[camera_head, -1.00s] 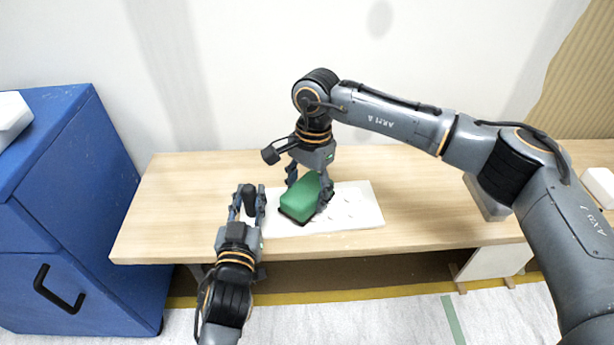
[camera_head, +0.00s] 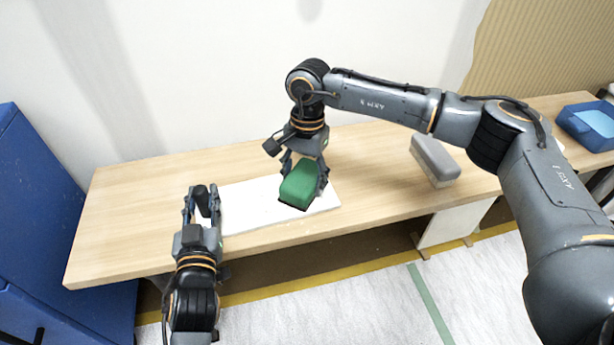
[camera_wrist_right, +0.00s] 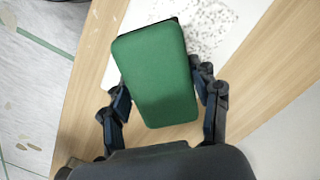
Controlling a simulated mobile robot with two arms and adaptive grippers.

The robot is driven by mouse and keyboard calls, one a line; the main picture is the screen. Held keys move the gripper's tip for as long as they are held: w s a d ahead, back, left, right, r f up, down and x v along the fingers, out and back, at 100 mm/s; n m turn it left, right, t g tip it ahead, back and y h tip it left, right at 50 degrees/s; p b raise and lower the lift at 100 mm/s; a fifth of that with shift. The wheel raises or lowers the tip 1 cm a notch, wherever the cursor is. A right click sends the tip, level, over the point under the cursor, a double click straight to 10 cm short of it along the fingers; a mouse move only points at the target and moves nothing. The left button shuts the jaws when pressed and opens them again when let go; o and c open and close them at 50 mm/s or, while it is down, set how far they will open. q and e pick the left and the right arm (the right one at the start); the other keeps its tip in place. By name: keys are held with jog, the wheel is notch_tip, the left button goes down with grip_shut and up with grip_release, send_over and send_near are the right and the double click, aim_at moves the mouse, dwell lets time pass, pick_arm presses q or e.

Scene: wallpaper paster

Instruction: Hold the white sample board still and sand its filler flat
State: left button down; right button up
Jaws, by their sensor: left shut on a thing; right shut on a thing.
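The white sample board (camera_head: 250,207) lies flat on the wooden bench. My right gripper (camera_head: 303,175) is shut on a green sanding block (camera_head: 299,185) over the right part of the board. The block also shows between the fingers in the right wrist view (camera_wrist_right: 155,75). I cannot tell whether its underside touches the board. Small grey specks (camera_wrist_right: 205,30) dot the board beside the block in the wrist view. The surface under the block is hidden.
A blue tray (camera_head: 588,125) stands at the far right. A blue cabinet (camera_head: 45,230) stands left of the bench. The wall is close behind.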

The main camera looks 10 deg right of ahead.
aim_at(261, 201)
pick_arm(q)
jog(key=shift+f, duration=0.35)
pick_arm(e)
jog(key=a, duration=0.9)
jog(key=shift+s+a, duration=0.2)
jog(key=shift+s, duration=0.1)
pick_arm(q)
jog(key=shift+a, duration=0.1)
pick_arm(e)
jog(key=d, duration=1.2)
jog(key=shift+w+d, duration=0.35)
jog(key=shift+w, duration=0.05)
jog(key=r, duration=0.8)
jog(key=shift+a+r, duration=0.1)
jog(key=shift+a, duration=0.1)
jog(key=o, duration=0.5)
jog(key=c, duration=0.4)
